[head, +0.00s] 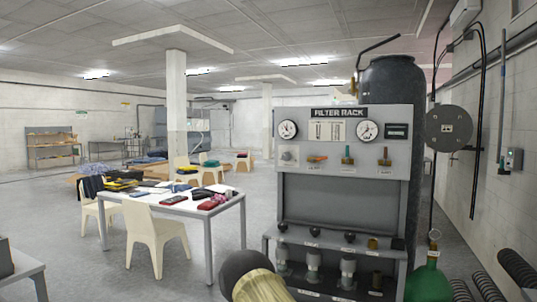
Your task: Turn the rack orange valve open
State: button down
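The grey filter rack (292,190) stands right of centre, with a "FILTER RACK" label on its upper panel. A row of small valves and fittings runs across the panel below the gauges. The valve with the orange handle (317,158) is second from the left, and its handle lies about level. To its left is a grey round fitting (287,156). My gripper is not in view, and nothing is seen touching the orange handle.
A dark tank (393,80) stands behind the rack, and a green bottle (428,284) at its lower right. Black hoses (517,268) lie at the far right. A cluttered table (190,206) and a chair (155,235) stand left. Floor between table and rack is open.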

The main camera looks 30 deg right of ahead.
aim_at(324, 157)
jog(key=u, duration=0.15)
jog(key=i, duration=0.75)
jog(key=z, duration=0.7)
jog(key=i, duration=0.75)
jog(key=z, duration=0.6)
